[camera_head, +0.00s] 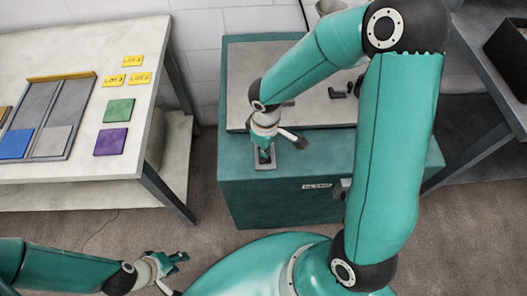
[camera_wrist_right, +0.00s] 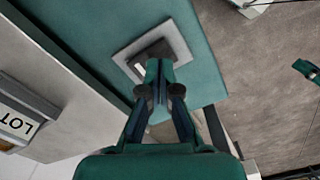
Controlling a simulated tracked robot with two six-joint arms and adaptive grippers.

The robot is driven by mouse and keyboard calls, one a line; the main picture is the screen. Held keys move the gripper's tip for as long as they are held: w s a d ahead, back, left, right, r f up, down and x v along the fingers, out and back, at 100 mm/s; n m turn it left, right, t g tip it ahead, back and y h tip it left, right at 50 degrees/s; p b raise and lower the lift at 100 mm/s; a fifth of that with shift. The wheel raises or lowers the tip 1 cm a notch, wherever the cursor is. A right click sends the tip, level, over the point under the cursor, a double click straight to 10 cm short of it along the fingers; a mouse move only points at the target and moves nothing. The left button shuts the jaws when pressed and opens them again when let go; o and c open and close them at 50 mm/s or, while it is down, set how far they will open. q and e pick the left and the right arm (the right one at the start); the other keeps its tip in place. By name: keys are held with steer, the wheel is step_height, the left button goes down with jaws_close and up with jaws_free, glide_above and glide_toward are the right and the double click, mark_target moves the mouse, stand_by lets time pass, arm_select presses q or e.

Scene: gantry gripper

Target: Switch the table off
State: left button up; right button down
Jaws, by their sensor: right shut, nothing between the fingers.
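The table is a teal cabinet (camera_head: 290,195) with a grey top, standing in the middle of the head view. Its switch is a grey square plate (camera_wrist_right: 177,40) with a dark rocker (camera_wrist_right: 153,51), set in the teal surface in the right wrist view. My right gripper (camera_head: 265,163) is shut and empty, its fingertips at the switch. In the wrist view the fingers (camera_wrist_right: 153,66) overlap the rocker's lower part; I cannot tell whether they touch it. My left gripper (camera_head: 180,257) is low at the left, away from the cabinet; its finger opening is unclear.
A white table (camera_head: 60,75) at the left holds a grey tray, blue, green and purple squares and yellow labels. A dark bin (camera_head: 508,50) stands on a shelf at the right. A small dark part (camera_head: 340,92) lies on the cabinet top. Bare floor lies between left table and cabinet.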

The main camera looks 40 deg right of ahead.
steer(key=shift+r+p, duration=1.65)
steer(key=shift+r, duration=0.85)
arm_select(q)
step_height(320, 180, up, 4)
steer(key=shift+f, duration=0.1)
